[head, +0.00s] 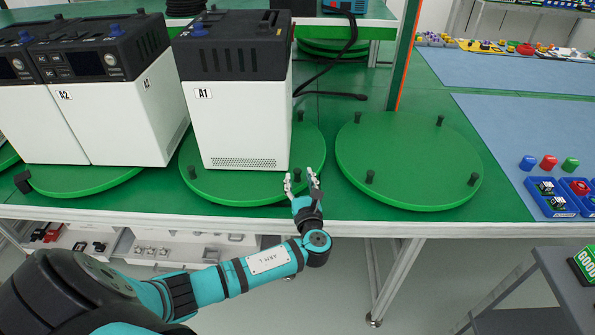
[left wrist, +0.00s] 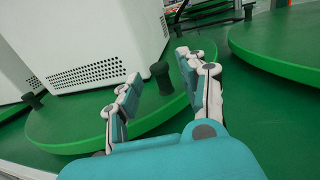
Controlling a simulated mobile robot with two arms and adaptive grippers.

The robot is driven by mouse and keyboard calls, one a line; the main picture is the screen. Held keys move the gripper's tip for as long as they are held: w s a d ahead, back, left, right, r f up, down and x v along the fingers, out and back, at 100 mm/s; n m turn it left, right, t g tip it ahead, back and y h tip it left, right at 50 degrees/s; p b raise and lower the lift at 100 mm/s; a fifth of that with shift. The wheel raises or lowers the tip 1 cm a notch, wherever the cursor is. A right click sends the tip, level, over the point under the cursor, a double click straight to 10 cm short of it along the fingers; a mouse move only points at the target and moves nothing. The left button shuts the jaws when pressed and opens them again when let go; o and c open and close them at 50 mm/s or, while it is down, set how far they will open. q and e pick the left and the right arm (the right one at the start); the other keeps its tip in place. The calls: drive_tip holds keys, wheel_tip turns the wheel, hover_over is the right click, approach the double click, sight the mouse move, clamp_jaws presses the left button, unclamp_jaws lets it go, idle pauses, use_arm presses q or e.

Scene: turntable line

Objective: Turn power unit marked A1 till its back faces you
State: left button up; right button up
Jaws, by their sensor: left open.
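The power unit marked A1 (head: 238,120) is a white box with a black slotted top and a blue knob. It stands upright on a green turntable (head: 222,190). Its facing side has the A1 label and a vent grille at the bottom, with no display visible. My left gripper (head: 300,178) is open at the turntable's front right edge. In the left wrist view, a black peg (left wrist: 161,77) on the turntable rim (left wrist: 75,137) shows between the open fingers (left wrist: 157,75); I cannot tell whether they touch it. The unit's grille (left wrist: 88,75) is just beyond. My right gripper is out of view.
The A2 unit (head: 115,125) and another white unit stand close on the left. An empty turntable (head: 408,158) with several black pegs is to the right. An orange-edged post (head: 404,60) and black cables (head: 330,93) are behind. Blue trays (head: 552,205) lie far right.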

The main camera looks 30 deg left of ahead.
sight(298, 174)
use_arm(q)
drive_tip(key=shift+x, duration=1.85)
drive_tip(key=c, duration=0.9)
clamp_jaws()
drive_tip(key=shift+f, duration=0.15)
